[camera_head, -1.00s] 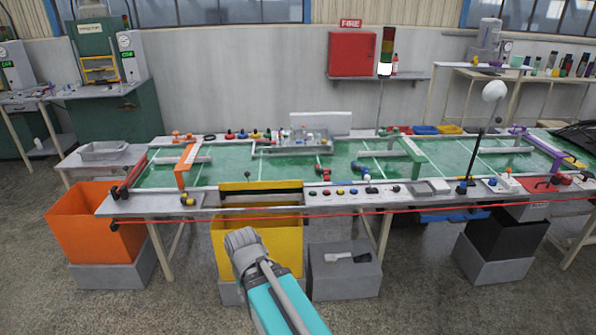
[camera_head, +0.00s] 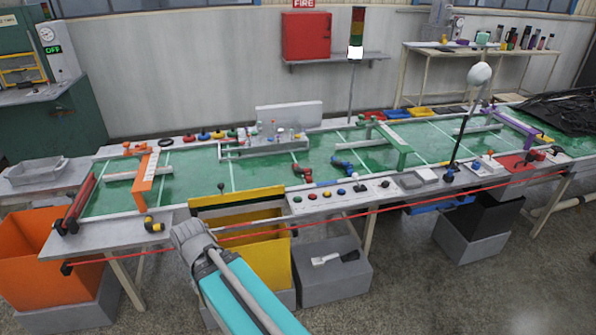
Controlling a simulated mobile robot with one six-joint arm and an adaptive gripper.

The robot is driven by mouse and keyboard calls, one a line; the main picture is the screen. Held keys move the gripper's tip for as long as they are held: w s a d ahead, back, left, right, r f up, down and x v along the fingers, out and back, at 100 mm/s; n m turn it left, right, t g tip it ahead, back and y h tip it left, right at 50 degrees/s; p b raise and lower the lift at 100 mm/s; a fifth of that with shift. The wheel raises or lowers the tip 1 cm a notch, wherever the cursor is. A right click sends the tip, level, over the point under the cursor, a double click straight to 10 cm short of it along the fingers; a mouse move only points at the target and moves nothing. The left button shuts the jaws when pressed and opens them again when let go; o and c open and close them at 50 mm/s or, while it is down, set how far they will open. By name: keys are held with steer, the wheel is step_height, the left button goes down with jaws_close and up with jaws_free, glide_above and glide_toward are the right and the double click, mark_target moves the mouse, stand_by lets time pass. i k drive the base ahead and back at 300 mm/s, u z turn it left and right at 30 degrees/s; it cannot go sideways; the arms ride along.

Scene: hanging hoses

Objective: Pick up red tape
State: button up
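A thin red tape (camera_head: 330,221) is stretched along the front of the long green-topped table (camera_head: 265,178). It runs from a small black holder (camera_head: 66,269) at the left front corner toward the table's right end. It passes in front of the yellow bin and above the grey boxes. My teal arm with a grey rounded joint rises from the bottom centre, close to the yellow bin and the tape's left half. No gripper fingers show, so whether my gripper is open cannot be seen. I cannot tell whether my arm touches the tape.
An orange bin (camera_head: 22,262) stands at the left and a yellow bin (camera_head: 277,265) at centre. A grey box (camera_head: 325,287) with a brush on top is beside it. A dark box (camera_head: 492,217) stands farther right. The floor (camera_head: 440,300) at front right is clear.

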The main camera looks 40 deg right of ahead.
mark_target(308, 178)
steer(key=z, duration=0.25)
steer(key=i, duration=0.65)
steer(key=z, duration=0.85)
steer(key=i, duration=0.45)
steer(key=z, duration=0.3)
steer(key=k, duration=0.95)
steer(key=z, duration=0.15)
steer(key=i, duration=0.5)
